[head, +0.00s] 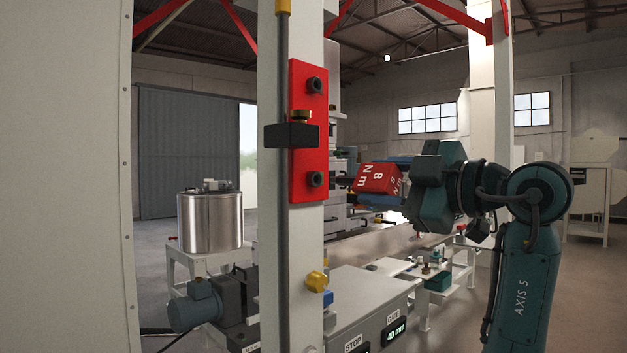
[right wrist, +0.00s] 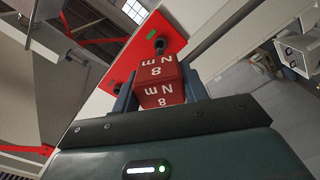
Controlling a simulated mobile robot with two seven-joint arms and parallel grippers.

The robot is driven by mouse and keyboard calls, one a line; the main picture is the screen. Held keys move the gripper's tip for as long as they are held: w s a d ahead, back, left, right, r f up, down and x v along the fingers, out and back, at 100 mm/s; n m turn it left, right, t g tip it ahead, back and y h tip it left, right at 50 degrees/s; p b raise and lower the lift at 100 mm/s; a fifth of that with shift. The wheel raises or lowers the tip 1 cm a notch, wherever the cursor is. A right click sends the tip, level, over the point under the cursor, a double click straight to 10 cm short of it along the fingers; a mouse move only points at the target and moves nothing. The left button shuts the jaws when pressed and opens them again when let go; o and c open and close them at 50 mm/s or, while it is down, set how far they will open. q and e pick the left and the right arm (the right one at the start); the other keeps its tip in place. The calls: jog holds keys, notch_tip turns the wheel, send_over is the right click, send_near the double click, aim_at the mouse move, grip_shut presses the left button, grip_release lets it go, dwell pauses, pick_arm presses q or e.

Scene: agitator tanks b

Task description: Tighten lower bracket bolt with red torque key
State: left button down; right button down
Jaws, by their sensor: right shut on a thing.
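The red bracket plate (head: 300,163) is fixed to a white upright post. It carries an upper dark bolt (head: 314,85) and a lower dark bolt (head: 315,179). My right gripper (head: 388,178) is shut on the red torque key (head: 377,179), marked "8 N m", to the right of the plate at the lower bolt's height. The key's dark shank points left toward the lower bolt; I cannot tell whether they touch. In the right wrist view the key (right wrist: 160,88) sits between the fingers, with the plate (right wrist: 177,25) beyond. My left gripper is not in view.
A black clamp block (head: 292,136) with a brass knob crosses the plate's middle, beside a vertical grey rod (head: 283,220). A yellow knob (head: 316,281) sits lower on the post. A control box (head: 365,320) stands below. A pale panel fills the left.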

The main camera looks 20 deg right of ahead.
jog(key=shift+n, duration=1.2)
jog(key=shift+r+p, duration=0.45)
jog(key=shift+r, duration=0.1)
jog(key=shift+f, duration=0.1)
